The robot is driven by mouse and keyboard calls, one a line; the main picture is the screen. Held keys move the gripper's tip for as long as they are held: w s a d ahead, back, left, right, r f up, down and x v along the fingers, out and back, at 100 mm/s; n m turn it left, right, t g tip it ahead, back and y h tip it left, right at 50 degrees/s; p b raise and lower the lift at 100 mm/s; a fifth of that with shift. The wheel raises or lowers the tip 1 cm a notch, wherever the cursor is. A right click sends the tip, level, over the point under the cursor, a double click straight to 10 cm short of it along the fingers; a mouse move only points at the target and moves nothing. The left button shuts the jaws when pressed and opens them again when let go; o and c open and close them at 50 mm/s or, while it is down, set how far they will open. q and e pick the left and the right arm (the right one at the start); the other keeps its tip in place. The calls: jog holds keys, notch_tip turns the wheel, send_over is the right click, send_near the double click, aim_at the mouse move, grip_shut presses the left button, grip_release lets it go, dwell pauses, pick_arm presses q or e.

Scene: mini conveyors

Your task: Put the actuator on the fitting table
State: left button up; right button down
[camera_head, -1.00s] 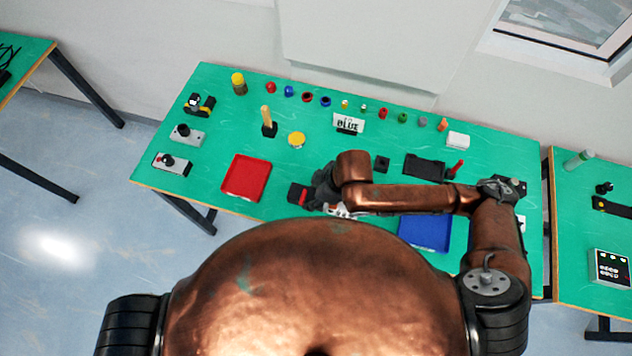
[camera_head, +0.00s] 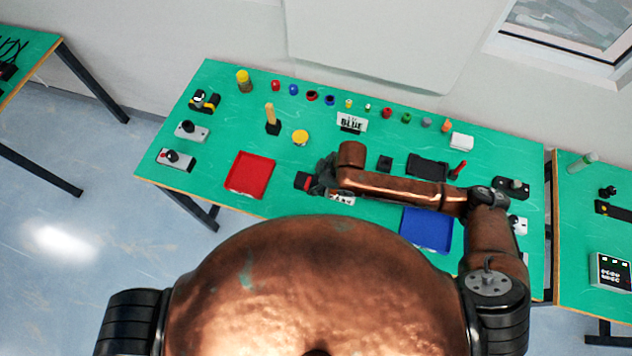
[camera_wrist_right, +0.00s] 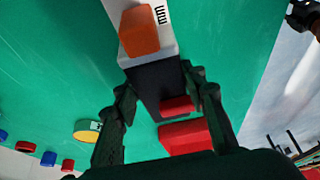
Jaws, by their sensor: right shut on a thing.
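My right gripper (camera_head: 316,182) is above the green table, just right of the red tray. It is shut on a black block with a red part (camera_wrist_right: 160,85), which I take for the actuator. Its red and black end (camera_head: 303,181) sticks out to the left of the fingers in the head view. The fingers hide the rest there. In the wrist view the block sits between both fingers, and a pale piece with an orange block (camera_wrist_right: 140,32) shows beyond it. I cannot tell whether these join. Which table is the fitting table is not marked. My left gripper is not in view.
Another green table (camera_head: 580,240) stands at right. Clear surface lies around the yellow disc.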

jog(key=c, duration=1.2)
grip_release()
jog(key=v, duration=1.2)
